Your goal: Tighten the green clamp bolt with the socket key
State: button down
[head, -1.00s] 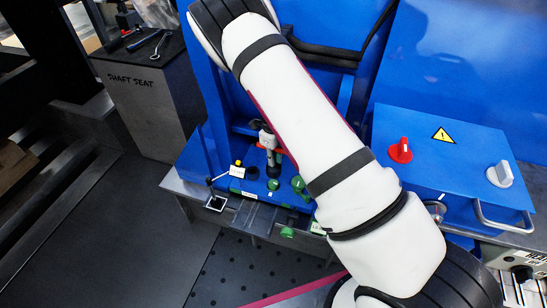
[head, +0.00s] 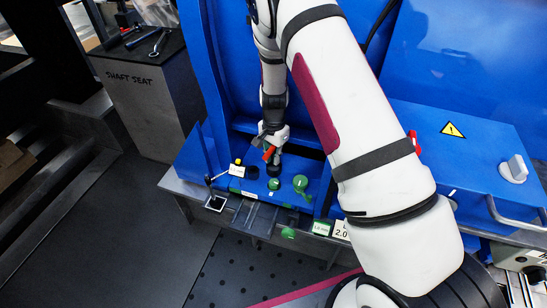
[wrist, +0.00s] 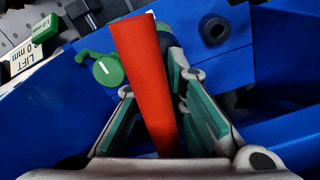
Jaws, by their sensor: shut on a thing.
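My gripper (head: 270,143) is shut on the red handle (wrist: 148,75) of the socket key, whose red part also shows in the head view (head: 269,153). In the wrist view the handle runs between the two teal-padded fingers. A dark upright shaft (head: 275,169) stands below the gripper, just behind a small green piece (head: 274,184) on the blue fixture. A larger green knob (head: 300,182) is to its right; a green part with a white mark shows in the wrist view (wrist: 107,70). I cannot tell which is the clamp bolt, or whether the socket sits on it.
A yellow knob (head: 238,162) and a black socket (head: 252,172) are left of my gripper. Lift labels (head: 341,231) hang at the front edge. The blue box (head: 465,160) with a warning sign is to the right. Tools lie on the shaft seat stand (head: 140,60). A black knob (wrist: 214,28) shows in the wrist view.

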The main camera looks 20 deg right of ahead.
aim_at(274, 167)
jog(key=shift+f+b, duration=1.6)
jog(key=shift+f, duration=1.15)
jog(key=shift+f+b, duration=0.95)
jog(key=shift+f, duration=0.45)
